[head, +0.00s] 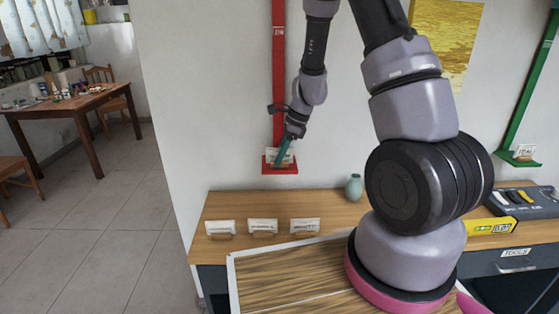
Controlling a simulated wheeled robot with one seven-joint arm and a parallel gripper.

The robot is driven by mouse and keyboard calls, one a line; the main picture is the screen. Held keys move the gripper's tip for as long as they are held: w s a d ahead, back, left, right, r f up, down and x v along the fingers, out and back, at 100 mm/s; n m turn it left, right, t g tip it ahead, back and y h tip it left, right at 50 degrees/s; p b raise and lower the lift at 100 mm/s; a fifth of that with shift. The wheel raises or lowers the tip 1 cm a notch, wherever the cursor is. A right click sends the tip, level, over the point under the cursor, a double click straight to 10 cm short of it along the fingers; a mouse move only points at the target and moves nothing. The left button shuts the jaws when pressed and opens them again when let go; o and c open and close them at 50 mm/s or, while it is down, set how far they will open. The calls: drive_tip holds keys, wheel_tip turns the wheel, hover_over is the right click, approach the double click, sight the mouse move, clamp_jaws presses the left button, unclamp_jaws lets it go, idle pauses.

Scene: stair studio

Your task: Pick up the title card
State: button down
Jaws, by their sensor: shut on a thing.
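My gripper (282,154), with teal fingers, reaches down to a small red ledge (281,171) at the foot of a red wall strip. It is shut on a small white card (288,158), which seems to be the title card. The fingers cover part of the card, and its lettering is too small to read. I cannot tell whether the card still touches the ledge. Three similar white cards stand in wooden holders on the counter below: left (220,227), middle (262,226) and right (304,225).
The wooden counter (335,205) bears a green vase (354,187). A green ledge (519,160) with another card (525,151) is at the far right. A yellow level (490,227) and a grey control box (528,203) are at right. Open floor lies at left.

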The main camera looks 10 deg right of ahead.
wheel_tip(320, 180, up, 10)
drive_tip(key=shift+r, duration=0.1)
idle(0.4)
idle(0.7)
